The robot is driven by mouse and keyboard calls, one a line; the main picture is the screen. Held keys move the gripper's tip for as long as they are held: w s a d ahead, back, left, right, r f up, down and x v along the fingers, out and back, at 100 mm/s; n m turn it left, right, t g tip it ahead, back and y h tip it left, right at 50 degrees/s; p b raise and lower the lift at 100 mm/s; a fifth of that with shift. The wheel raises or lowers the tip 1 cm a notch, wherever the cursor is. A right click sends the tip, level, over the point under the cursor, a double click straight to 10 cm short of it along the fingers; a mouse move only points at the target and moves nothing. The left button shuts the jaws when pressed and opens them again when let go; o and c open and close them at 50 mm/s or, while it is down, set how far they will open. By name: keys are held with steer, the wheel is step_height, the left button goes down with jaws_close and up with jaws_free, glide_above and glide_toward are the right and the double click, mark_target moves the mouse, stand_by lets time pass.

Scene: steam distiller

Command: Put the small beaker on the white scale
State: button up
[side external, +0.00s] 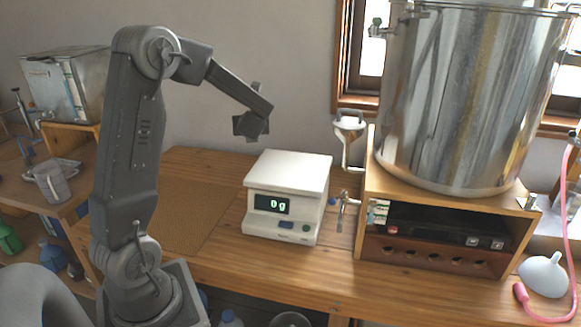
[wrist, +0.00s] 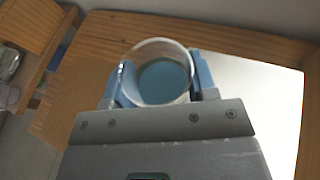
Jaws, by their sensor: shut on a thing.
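My gripper (wrist: 162,82) is shut on the small beaker (wrist: 148,52), with a finger on each side of it in the wrist view. The beaker is round and clear-walled, seen from above, with a blue-grey tint inside; I cannot tell if that is liquid. In the side view my gripper (side external: 251,124) hangs in the air above the back left of the white scale, and the beaker cannot be made out there. The white scale (side external: 290,170) stands on the wooden bench with an empty top, and its display reads 0 g. Its white top also shows in the wrist view (wrist: 265,95), right of the beaker.
A wooden stand (side external: 365,210) with a big steel vessel (side external: 460,100) is right of the scale, with a white funnel-like fitting (side external: 349,125) between.

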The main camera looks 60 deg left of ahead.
glide_above(291, 167)
step_height(291, 167, down, 7)
steer(key=shift+s+f, duration=0.1)
steer(key=shift+f, duration=2)
steer(key=shift+f, duration=0.15)
steer(key=o, duration=1)
